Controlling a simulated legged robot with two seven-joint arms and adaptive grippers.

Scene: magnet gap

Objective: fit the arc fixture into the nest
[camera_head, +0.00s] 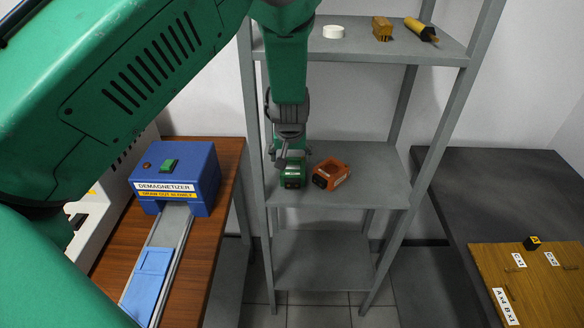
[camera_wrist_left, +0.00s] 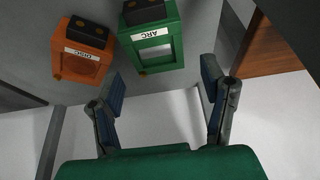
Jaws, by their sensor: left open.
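The green arc fixture (camera_head: 293,175), with black parts, stands on the middle shelf. In the left wrist view the fixture (camera_wrist_left: 152,45) shows a white ARC label, upside down. My left gripper (camera_head: 287,158) is at the fixture in the head view, overlapping it. In the left wrist view the open left gripper (camera_wrist_left: 162,72) has its two fingers spread wide, with the fixture ahead of the gap and no clear grip on it. I cannot identify the nest with certainty. My right gripper is not in view.
An orange fixture (camera_head: 331,174) stands close to the right of the green one. A blue demagnetizer (camera_head: 182,172) with a rail and blue slide (camera_head: 152,262) sits on the wooden table at left. A wooden board (camera_head: 535,280) lies on the dark table at right. The lower shelf (camera_head: 320,258) is bare.

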